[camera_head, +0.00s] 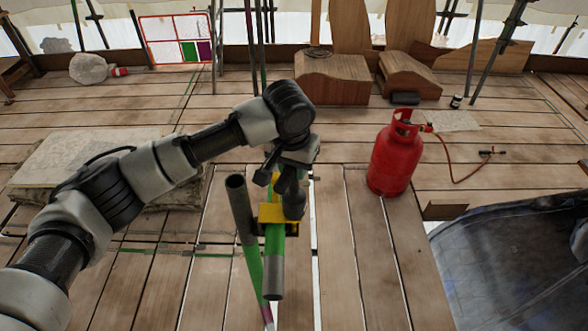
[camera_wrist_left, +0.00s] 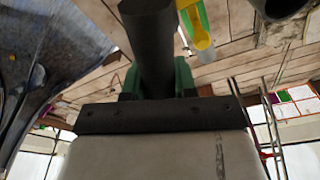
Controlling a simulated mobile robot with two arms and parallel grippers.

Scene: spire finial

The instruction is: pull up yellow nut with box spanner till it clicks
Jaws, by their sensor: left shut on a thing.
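My left gripper (camera_head: 287,178) is at the middle of the head view, shut on a dark cylindrical tool, which looks like the box spanner (camera_head: 294,204). In the left wrist view the dark spanner (camera_wrist_left: 152,45) stands between the green finger pads. Its lower end is beside the yellow fitting (camera_head: 270,213) on the green tube (camera_head: 274,250). The yellow fitting (camera_wrist_left: 199,30) also shows in the left wrist view, to the right of the spanner. I cannot make out the nut itself or whether the spanner is seated on it. My right gripper is not in view.
A dark-topped tube (camera_head: 242,210) leans left of the green one. A red gas bottle (camera_head: 394,158) with a hose stands to the right. Wooden blocks (camera_head: 333,80) stand behind. A dark sheet (camera_head: 510,275) hangs at the lower right. The planks (camera_head: 365,260) right of the tubes are clear.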

